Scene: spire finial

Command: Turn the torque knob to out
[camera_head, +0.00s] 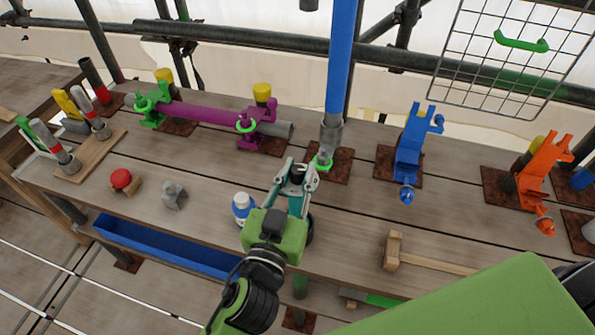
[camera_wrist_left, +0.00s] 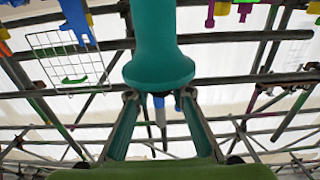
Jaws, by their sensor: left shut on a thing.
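My left gripper (camera_head: 297,172) is low over the middle of the workbench. It is shut on a teal tool, with a dark part showing between the fingers in the head view. In the left wrist view the tool's smooth teal body (camera_wrist_left: 159,55) comes down from the top, widens to a rounded end, and sits between the two fingertips. I cannot make out a torque knob or its setting; it may be hidden by the gripper. My right gripper is not in view.
A white and blue bottle-like thing (camera_head: 241,208) stands close left of the gripper. A blue post (camera_head: 340,60) rises just behind it. A mallet (camera_head: 400,254) lies to the right. A blue trough (camera_head: 165,248) runs along the front edge. Purple, blue and orange fixtures line the back.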

